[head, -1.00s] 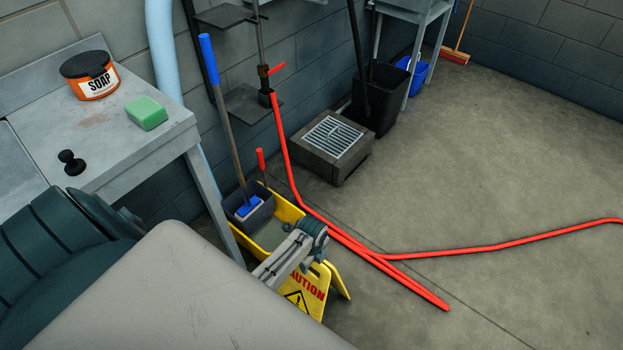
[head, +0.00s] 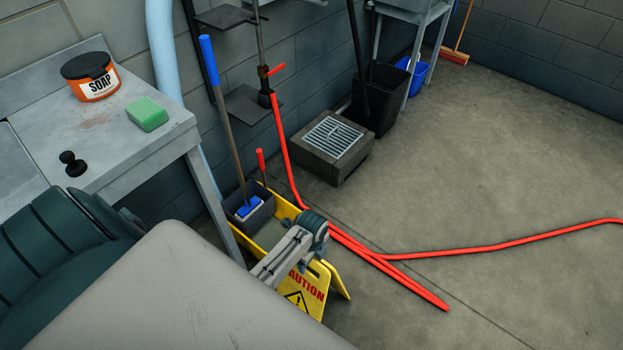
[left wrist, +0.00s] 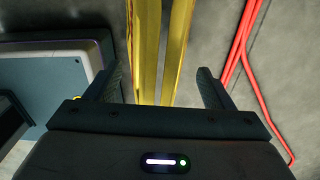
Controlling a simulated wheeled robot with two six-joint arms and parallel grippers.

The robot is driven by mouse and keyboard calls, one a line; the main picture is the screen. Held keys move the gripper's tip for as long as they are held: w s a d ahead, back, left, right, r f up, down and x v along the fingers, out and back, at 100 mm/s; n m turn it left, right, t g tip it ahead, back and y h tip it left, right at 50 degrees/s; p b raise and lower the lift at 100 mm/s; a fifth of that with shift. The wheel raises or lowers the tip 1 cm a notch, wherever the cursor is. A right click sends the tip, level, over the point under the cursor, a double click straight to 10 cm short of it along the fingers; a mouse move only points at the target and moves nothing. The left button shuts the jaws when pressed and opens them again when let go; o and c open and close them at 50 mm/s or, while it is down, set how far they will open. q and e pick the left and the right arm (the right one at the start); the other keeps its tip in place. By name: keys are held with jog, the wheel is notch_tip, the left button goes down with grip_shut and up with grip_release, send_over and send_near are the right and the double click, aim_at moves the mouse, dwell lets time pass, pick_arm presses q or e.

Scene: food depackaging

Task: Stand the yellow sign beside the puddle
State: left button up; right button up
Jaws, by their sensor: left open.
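The yellow caution sign (head: 312,290) stands on the floor in the head view, its two panels spread in an A shape. My left arm covers part of it. My left gripper (head: 313,228) is over the top of the sign, its fingertips hard to make out there. In the left wrist view the gripper (left wrist: 160,83) is open, with one finger on each side of the two yellow panels (left wrist: 178,50). A gap shows between each finger and the yellow. I cannot make out a puddle in either view. My right gripper is not in view.
A yellow mop bucket (head: 272,236) with a blue-handled tool stands just behind the sign. A red hose (head: 400,277) runs over the floor to the right. A grey table (head: 115,130) with a soap tub (head: 90,78) and green sponge (head: 148,113) stands left. The floor at right is open.

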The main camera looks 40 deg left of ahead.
pick_arm(q)
notch_tip(320, 180, up, 9)
jog(key=shift+r+p, duration=0.15)
jog(key=shift+p, duration=0.2)
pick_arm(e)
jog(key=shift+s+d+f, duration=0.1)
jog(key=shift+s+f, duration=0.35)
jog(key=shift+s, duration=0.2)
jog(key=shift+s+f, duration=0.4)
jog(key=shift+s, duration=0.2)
